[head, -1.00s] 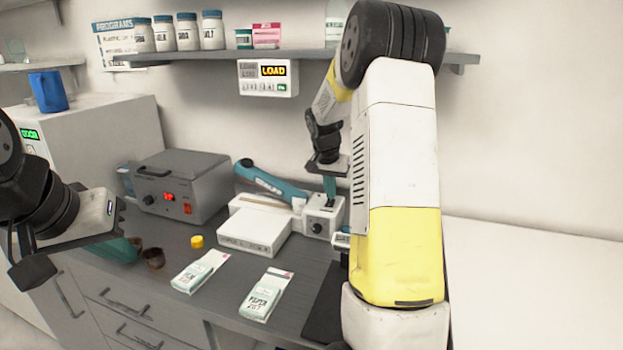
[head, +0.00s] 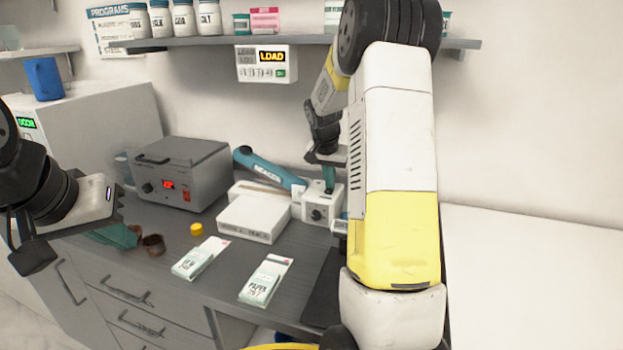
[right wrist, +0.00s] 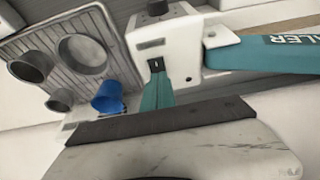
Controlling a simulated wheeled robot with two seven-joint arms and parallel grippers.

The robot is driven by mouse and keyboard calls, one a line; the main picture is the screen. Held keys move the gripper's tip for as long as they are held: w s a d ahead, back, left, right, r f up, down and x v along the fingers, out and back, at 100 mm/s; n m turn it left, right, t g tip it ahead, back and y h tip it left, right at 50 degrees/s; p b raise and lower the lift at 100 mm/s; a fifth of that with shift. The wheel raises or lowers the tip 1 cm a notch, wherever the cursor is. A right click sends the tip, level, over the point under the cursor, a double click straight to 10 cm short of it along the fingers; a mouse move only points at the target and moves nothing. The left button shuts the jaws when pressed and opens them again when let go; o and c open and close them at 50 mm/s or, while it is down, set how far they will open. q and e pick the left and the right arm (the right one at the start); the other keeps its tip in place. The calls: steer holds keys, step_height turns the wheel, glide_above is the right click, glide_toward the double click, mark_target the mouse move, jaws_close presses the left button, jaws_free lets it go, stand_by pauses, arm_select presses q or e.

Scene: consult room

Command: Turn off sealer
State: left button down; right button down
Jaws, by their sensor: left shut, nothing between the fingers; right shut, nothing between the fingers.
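The sealer stands on the dark counter, a white unit (head: 318,203) with a front knob and a long teal arm (head: 268,169). In the right wrist view its white body (right wrist: 178,45) and the lettered teal arm (right wrist: 265,54) show. A small black switch (right wrist: 155,65) sits on the body. My right gripper (head: 329,187) points down at the sealer's top, shut and empty. Its teal fingers (right wrist: 157,90) end right at the switch; I cannot tell whether they touch it. My left gripper (head: 120,236) is shut and empty, at the counter's left front, away from the sealer.
A grey device (head: 181,172) with a red display stands left of the sealer. A white box (head: 254,218), two labelled packets (head: 200,258) (head: 266,279), a yellow cap (head: 196,229) and a brown cup (head: 153,244) lie in front. A shelf (head: 300,41) runs above. A blue cup (right wrist: 107,97) is near my right fingers.

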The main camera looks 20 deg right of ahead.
steer(key=shift+s+a+f, duration=0.4)
steer(key=shift+s+a, duration=0.15)
steer(key=shift+s, duration=0.2)
steer(key=shift+r, duration=0.5)
steer(key=w+v, duration=0.1)
steer(key=v, duration=1.2)
steer(key=shift+d+r, duration=0.25)
steer(key=shift+r, duration=0.15)
steer(key=shift+s, duration=0.1)
